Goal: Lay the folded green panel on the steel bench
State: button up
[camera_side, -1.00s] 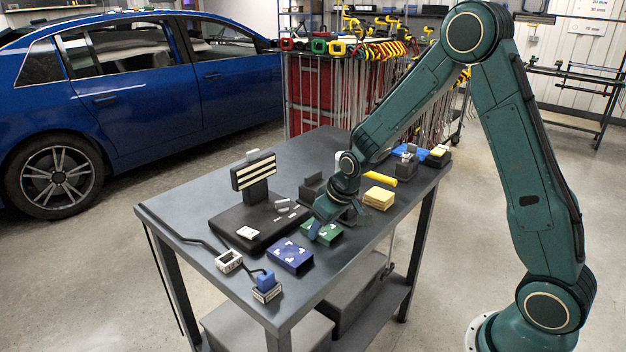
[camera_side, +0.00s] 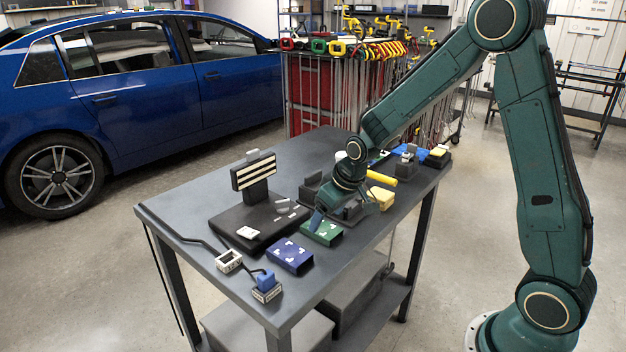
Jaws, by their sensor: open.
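The folded green panel (camera_side: 324,235) lies on the steel bench (camera_side: 350,262), to the right of a dark blue panel, with pale marks on its top. My gripper (camera_side: 345,212) is open, just above and to the right of the green panel. One bluish finger is close to the panel's upper left edge; I cannot tell whether it touches. The gripper hides part of the bench behind the panel.
The blue panel (camera_side: 290,255) lies close by on the left. A black base with a striped upright block (camera_side: 254,172) stands behind it. A yellow block (camera_side: 381,198) and yellow cylinder (camera_side: 378,175) are to the right. A small blue-topped block (camera_side: 266,284) is at the front.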

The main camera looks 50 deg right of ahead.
jog(key=v, duration=0.8)
jog(key=shift+r, duration=0.25)
jog(key=shift+s+r, duration=0.1)
jog(key=shift+s, duration=0.1)
jog(key=s+a+r, duration=0.2)
jog(key=s+r, duration=0.1)
jog(key=s, duration=0.4)
jog(key=s+a+r, duration=0.2)
jog(key=s+r, duration=0.1)
jog(key=s, duration=0.5)
jog(key=s+a+r+t, duration=0.1)
jog(key=s+r, duration=0.2)
jog(key=s, duration=0.4)
jog(key=shift+s+a+r, duration=0.15)
jog(key=shift+s+a, duration=0.25)
